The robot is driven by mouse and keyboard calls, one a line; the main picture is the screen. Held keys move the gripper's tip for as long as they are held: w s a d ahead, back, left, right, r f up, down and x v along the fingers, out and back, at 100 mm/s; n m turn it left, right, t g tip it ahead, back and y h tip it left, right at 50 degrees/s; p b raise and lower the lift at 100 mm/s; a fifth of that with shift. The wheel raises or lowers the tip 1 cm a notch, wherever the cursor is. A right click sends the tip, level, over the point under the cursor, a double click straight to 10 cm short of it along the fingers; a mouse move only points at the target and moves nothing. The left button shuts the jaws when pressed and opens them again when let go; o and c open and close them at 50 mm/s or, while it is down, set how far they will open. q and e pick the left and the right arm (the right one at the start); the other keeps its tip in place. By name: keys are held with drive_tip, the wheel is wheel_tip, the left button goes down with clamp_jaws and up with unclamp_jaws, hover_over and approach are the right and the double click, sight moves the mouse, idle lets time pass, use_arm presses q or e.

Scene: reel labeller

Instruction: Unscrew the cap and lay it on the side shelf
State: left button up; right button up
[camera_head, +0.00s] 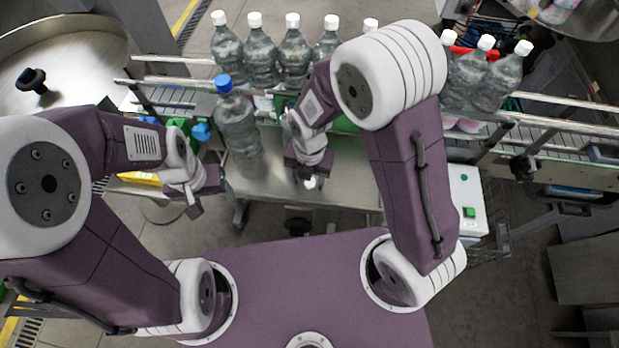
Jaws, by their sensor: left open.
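A clear bottle (238,122) with a blue cap (223,84) stands in front of the conveyor, apart from the row behind it. A steel shelf (345,180) extends along the front of the conveyor. My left gripper (207,196) is open and empty in front of the shelf's left part, below the bottle in the picture. My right gripper (309,174) points down over the shelf. A small white cap-like piece (310,183) shows at its fingertips. I cannot tell whether the fingers hold it or it lies beneath them.
Several white-capped bottles (261,58) line the conveyor rail (560,122), with more at right (498,80). A green item (183,128) and a small blue-topped piece (200,131) sit behind my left arm. A white control box (467,200) stands to the right of the shelf.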

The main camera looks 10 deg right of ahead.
drive_tip(key=shift+r, duration=0.3)
drive_tip(key=shift+w+r, duration=0.1)
drive_tip(key=shift+r, duration=0.25)
wheel_tip(320, 180, up, 11)
drive_tip(key=shift+b, duration=0.35)
